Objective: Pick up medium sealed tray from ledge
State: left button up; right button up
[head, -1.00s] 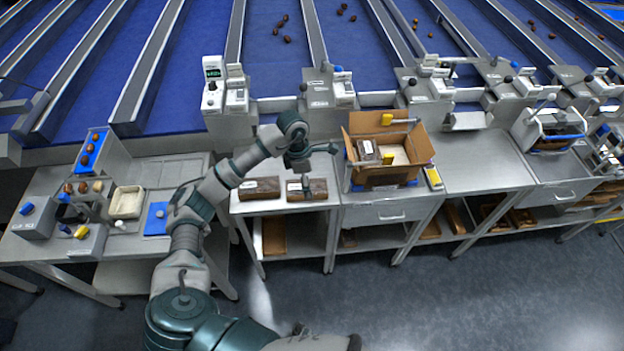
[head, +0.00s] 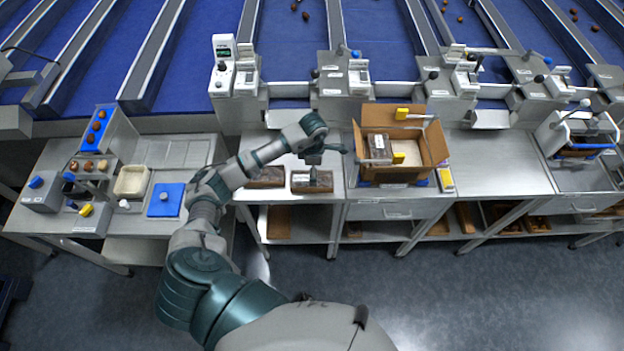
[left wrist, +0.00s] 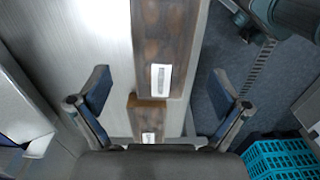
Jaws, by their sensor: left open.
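Two dark brown sealed trays with white labels lie side by side on the steel ledge in the head view, a left tray (head: 266,178) and a right tray (head: 299,187). My left gripper (head: 313,180) points down over the right tray and partly hides it. In the left wrist view my left gripper (left wrist: 160,76) is open, with one finger on each side of a labelled tray (left wrist: 170,30). Nothing is held. A second labelled tray (left wrist: 148,117) shows lower in that view. I cannot tell whether the fingers touch the tray. My right gripper is not in view.
An open cardboard box (head: 433,148) with a tray inside stands right of the trays. A steel bench (head: 190,155) on the left holds a cream bin (head: 132,181) and a blue pad (head: 166,199). Clear steel tabletop (head: 495,165) lies right of the box.

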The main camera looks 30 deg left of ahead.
pick_arm(q)
jog(key=shift+f, duration=0.3)
jog(key=shift+s+f, duration=0.15)
jog(key=shift+f, duration=0.2)
notch_tip(320, 180, down, 4)
jog(key=shift+a+r+p, duration=0.1)
jog(key=shift+r+p, duration=0.1)
jog(key=shift+p, duration=0.5)
jog(key=shift+f, duration=0.35)
jog(key=c, duration=1.3)
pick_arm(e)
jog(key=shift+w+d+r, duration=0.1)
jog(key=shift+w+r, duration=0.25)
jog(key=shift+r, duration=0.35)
